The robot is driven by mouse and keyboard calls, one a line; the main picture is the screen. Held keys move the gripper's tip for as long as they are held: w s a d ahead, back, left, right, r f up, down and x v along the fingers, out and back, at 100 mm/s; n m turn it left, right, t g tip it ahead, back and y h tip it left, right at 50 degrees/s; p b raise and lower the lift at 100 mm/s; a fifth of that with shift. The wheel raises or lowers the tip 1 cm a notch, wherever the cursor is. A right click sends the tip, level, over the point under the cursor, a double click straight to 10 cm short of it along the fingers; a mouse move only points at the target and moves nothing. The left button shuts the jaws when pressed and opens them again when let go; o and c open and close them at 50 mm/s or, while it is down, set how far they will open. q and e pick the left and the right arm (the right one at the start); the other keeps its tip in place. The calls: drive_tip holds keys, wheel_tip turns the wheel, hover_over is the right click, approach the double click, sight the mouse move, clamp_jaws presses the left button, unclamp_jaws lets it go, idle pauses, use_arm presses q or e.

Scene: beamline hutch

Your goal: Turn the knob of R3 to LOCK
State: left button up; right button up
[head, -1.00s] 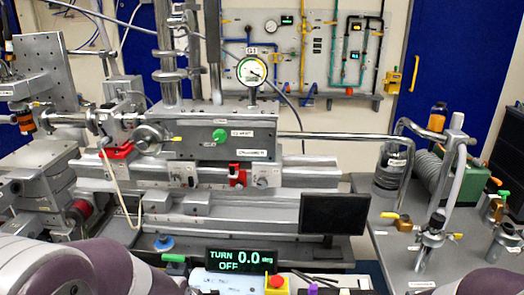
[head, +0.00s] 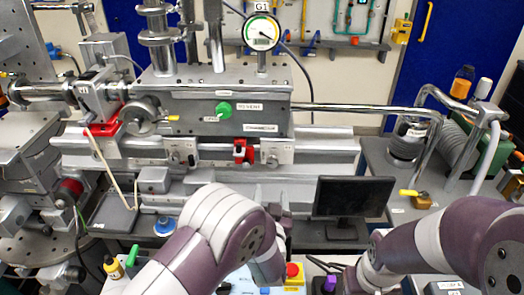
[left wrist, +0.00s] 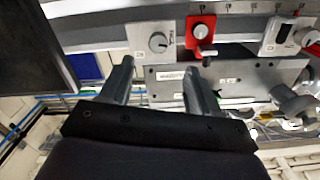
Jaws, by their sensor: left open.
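Several clamp-like riders with knobs sit along the front rail of the grey bench. A red rider (head: 240,152) has a round knob, and it also shows in the left wrist view (left wrist: 201,30). Right of it in the head view is a silver rider (head: 283,153) with a grey knob (head: 271,161). In the left wrist view this knob (left wrist: 157,42) lies just beyond the gap between my fingertips. I cannot read which rider is R3. My left gripper (left wrist: 158,70) is open and empty, apart from the knob; in the head view it is mostly hidden by my wrist. My right gripper is not visible.
A black monitor (head: 352,198) stands right of the riders, close to my left wrist. A long steel pipe (head: 360,110) runs above the rail to the right. A red emergency button (head: 292,270) and small bottles stand on the near side.

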sight(273, 163)
use_arm(q)
drive_tip(key=w, duration=0.3)
drive_tip(key=w+p, duration=0.1)
drive_tip(key=w, duration=0.3)
drive_tip(key=w+p, duration=0.1)
drive_tip(key=w, duration=0.2)
drive_tip(key=shift+w+d+r, duration=0.1)
drive_tip(key=shift+w+r, duration=0.1)
drive_tip(key=shift+r, duration=0.15)
drive_tip(key=shift+w, duration=0.35)
drive_tip(key=shift+w+d+r+p, duration=0.15)
drive_tip(key=shift+w+p, duration=0.1)
drive_tip(key=shift+p, duration=0.05)
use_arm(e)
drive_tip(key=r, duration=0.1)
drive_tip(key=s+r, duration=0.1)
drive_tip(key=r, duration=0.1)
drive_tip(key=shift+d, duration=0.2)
use_arm(q)
drive_tip(key=shift+w, duration=0.1)
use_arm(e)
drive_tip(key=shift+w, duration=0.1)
use_arm(q)
drive_tip(key=c, duration=1)
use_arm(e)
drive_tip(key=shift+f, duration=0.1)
